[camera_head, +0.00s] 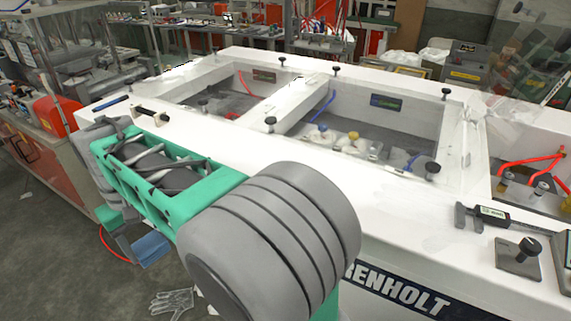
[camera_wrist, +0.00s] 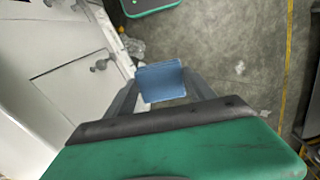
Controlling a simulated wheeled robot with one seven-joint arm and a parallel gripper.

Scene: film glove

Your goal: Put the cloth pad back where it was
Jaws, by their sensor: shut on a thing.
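The cloth pad is blue and flat. In the wrist view the cloth pad (camera_wrist: 161,82) sits between the two fingertips of my gripper (camera_wrist: 160,90), which is shut on it. The grey floor shows beyond it. In the head view the cloth pad (camera_head: 152,248) is low at the left, beside the front of the white bench and below its top. My gripper in that view is largely hidden behind my green and grey arm.
The white bench (camera_head: 225,140) has open bays with black knobs along its rims. A caliper (camera_head: 490,214) lies on its right part. A glove (camera_head: 172,302) lies on the floor below. A red-sided cabinet (camera_head: 50,165) stands at the left, with floor between.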

